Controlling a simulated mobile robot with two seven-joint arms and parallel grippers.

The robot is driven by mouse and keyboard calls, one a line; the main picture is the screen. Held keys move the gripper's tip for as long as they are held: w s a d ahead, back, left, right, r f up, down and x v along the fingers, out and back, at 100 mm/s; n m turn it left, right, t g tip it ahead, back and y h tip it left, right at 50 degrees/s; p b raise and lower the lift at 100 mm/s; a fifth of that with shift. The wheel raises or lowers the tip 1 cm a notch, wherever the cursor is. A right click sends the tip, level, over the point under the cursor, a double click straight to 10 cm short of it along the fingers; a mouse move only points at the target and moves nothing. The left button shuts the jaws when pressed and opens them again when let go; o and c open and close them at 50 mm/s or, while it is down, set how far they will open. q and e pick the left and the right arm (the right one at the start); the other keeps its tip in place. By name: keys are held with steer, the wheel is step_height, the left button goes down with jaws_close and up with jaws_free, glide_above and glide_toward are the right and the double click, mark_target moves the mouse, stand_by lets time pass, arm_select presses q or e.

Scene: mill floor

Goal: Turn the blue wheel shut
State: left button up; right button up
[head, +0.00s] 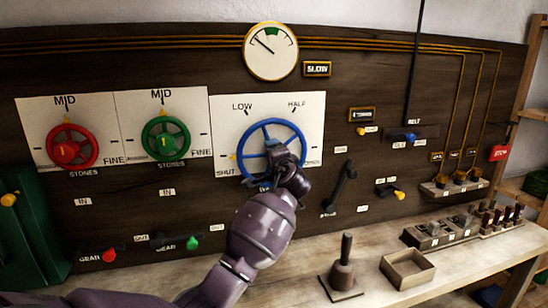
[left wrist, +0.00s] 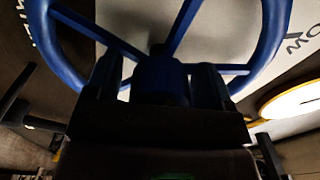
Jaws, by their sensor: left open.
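The blue wheel (head: 268,122) is mounted on a white plate marked LOW, HALF and SHUT. A yellow pointer (head: 234,157) shows at its left rim, just above the SHUT label (head: 224,172). My left gripper (head: 280,150) is in front of the wheel's centre and hides its lower right part. In the left wrist view the wheel's rim and spokes (left wrist: 270,40) fill the top. The two fingers (left wrist: 157,80) stand apart on either side of the blue hub; I cannot tell whether they touch it. My right gripper is not in view.
A red wheel (head: 72,146) and a green wheel (head: 166,139) sit left of the blue one. A black crank lever (head: 341,188) is close on its right. Below, a bench (head: 300,270) holds a dark handled block (head: 343,272) and an open wooden box (head: 407,268).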

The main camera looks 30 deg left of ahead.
arm_select(q)
steer(key=v, duration=1)
steer(key=shift+s+d, duration=0.15)
steer(key=shift+d, duration=0.05)
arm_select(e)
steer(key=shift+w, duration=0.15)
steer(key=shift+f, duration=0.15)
